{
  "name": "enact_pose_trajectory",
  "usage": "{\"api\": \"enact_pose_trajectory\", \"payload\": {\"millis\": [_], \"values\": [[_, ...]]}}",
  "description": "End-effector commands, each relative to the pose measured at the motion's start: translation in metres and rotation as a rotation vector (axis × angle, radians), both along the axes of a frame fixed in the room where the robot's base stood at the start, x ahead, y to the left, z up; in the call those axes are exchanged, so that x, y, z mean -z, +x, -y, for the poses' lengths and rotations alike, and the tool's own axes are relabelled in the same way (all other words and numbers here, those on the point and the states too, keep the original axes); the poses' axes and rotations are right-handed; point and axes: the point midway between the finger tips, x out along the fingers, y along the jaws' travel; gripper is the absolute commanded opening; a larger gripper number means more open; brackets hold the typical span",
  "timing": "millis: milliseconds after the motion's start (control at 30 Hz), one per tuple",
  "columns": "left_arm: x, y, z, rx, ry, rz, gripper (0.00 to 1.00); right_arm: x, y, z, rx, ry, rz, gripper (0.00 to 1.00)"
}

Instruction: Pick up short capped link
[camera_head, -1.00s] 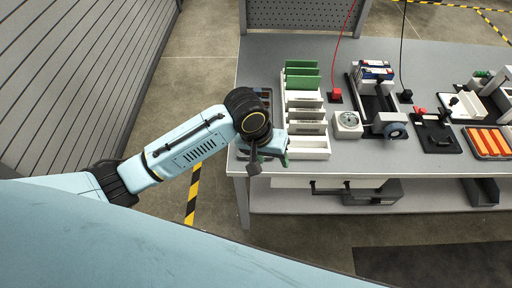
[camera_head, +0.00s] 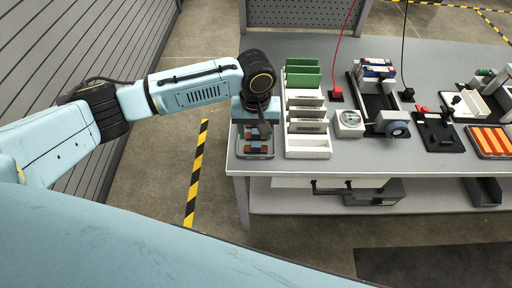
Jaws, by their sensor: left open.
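A small dark tray (camera_head: 254,156) lies at the table's front left corner, with several small brown-red and dark blue pieces (camera_head: 256,148) in it. They may be the capped links, but they are too small to tell which is the short one. My left gripper (camera_head: 264,130) is open above the tray, pointing down. The gripper and wrist hide the tray's far part. I cannot tell whether the fingertips touch any piece. My right gripper is not in view.
A white rack (camera_head: 308,154) with green and grey boards stands just right of the tray. Farther right are a white dial box (camera_head: 349,123), a clamp fixture (camera_head: 397,130) and an orange-striped tray (camera_head: 490,142). The table's front edge is close to the tray.

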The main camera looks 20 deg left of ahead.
Motion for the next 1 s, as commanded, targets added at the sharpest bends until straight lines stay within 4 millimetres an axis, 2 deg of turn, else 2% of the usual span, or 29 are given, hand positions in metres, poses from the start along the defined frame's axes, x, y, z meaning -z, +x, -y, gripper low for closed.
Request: {"api": "enact_pose_trajectory", "payload": {"millis": [167, 400, 500, 767, 1000], "values": [[0.012, 0.000, 0.000, 0.002, 0.000, 0.001, 0.53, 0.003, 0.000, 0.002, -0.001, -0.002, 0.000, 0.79], [0.048, 0.003, 0.000, 0.003, 0.001, 0.000, 0.53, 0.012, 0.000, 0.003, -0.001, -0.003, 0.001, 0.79], [0.057, 0.003, 0.000, 0.003, 0.000, 0.001, 0.53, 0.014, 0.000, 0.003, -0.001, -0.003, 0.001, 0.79], [0.059, 0.003, 0.000, 0.003, 0.000, 0.002, 0.53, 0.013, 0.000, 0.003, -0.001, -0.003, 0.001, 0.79], [0.059, 0.003, 0.000, 0.003, 0.000, 0.002, 0.24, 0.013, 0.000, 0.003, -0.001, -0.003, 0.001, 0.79]]}}
